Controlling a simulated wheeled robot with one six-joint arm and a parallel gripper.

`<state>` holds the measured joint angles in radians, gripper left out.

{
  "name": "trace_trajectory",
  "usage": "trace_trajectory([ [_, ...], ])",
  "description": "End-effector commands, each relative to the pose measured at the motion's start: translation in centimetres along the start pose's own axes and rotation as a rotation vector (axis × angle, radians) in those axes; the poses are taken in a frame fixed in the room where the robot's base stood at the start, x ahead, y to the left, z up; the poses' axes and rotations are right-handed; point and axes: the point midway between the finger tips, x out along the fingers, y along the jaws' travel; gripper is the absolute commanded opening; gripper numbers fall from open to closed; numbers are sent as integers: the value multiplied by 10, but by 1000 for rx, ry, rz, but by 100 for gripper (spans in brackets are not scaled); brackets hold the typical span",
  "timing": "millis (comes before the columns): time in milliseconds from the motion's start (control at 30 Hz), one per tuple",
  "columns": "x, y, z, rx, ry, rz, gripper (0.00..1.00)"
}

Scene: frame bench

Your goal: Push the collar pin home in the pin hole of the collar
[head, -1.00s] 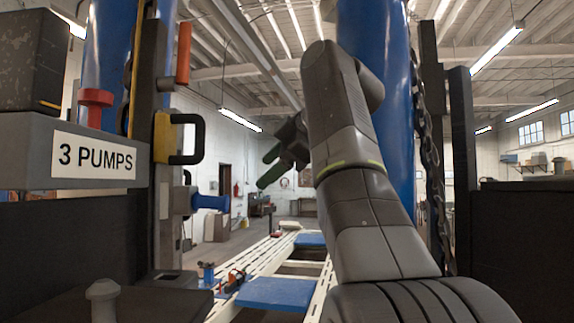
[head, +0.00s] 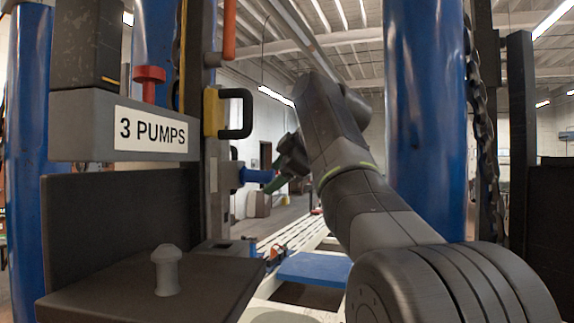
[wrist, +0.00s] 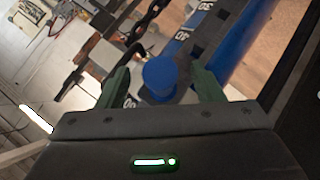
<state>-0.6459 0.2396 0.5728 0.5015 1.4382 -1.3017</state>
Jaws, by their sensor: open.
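The collar pin (head: 257,175) is blue, with a round head, and sticks out to the right from the dark collar (head: 228,177) on the upright post. The wrist view shows its blue head (wrist: 160,74) facing me, with the dark collar (wrist: 153,97) partly showing behind it. My gripper (head: 277,180) has green fingers and is just at the outer end of the pin in the head view. In the wrist view the open fingers stand on either side of the blue head, with gaps showing. How far the pin sits in its hole is hidden.
A yellow and black handle (head: 226,113) is above the collar on the same post. A grey beam (head: 80,125) labelled "3 PUMPS" carries a red knob (head: 149,83). A grey mushroom-shaped peg (head: 167,272) stands on a dark shelf at lower left. A blue column (head: 425,120) stands at right.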

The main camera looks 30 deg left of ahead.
Motion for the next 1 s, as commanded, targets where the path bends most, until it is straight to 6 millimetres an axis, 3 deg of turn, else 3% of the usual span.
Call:
trace_trajectory([
  [333, 4, 0, 0, 0, 0, -1, 59],
  [600, 4, 0, 0, 1, 0, -1, 6],
  [1000, 5, 0, -2, 1, 0, -2, 5],
])
